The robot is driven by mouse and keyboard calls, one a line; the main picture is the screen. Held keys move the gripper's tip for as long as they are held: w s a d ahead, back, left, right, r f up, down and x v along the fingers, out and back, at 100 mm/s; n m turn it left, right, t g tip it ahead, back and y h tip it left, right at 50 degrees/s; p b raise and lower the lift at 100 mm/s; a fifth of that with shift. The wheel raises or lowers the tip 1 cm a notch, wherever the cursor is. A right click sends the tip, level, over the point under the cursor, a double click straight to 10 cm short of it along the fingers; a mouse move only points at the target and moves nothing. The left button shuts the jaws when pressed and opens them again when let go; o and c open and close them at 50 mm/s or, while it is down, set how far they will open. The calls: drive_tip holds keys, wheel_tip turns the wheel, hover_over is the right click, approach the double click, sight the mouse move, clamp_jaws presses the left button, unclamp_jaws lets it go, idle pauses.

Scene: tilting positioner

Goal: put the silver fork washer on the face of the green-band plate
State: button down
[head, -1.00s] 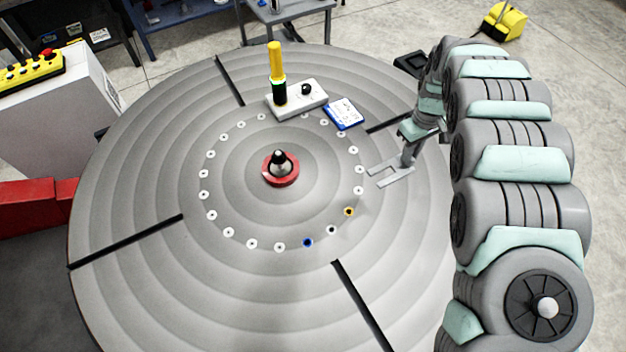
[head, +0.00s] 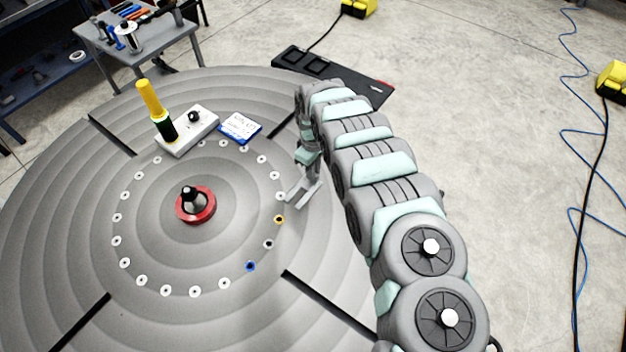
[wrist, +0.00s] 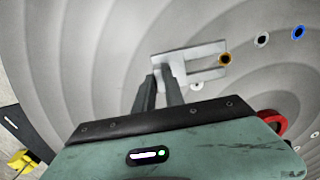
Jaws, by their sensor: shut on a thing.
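The silver fork washer (head: 304,191) is a flat pale grey piece with two prongs. My gripper (head: 308,178) is shut on its back end. In the wrist view the fork washer (wrist: 196,62) sticks out past my gripper (wrist: 163,78), prongs pointing right, the lower one beside a gold-ringed hole (wrist: 225,59). It is over the large round grey plate (head: 60,210); I cannot tell whether it touches it. I see no green band on this plate. A green band shows only on the yellow-and-black post (head: 158,112).
A ring of small white-rimmed holes surrounds a red-based knob (head: 195,204). Gold (head: 279,219) and blue (head: 250,266) rings mark two holes. A white box (head: 187,130) and a blue-and-white card (head: 240,127) lie on the plate behind. Dark slots cut the plate.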

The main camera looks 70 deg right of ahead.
drive_tip(key=shift+w+f+b, duration=0.1)
drive_tip(key=shift+f+b, duration=0.4)
drive_tip(key=shift+f, duration=2.55)
drive_tip(key=shift+d, duration=0.1)
drive_tip(key=c, duration=1.4)
unclamp_jaws()
drive_tip(key=shift+f, duration=0.1)
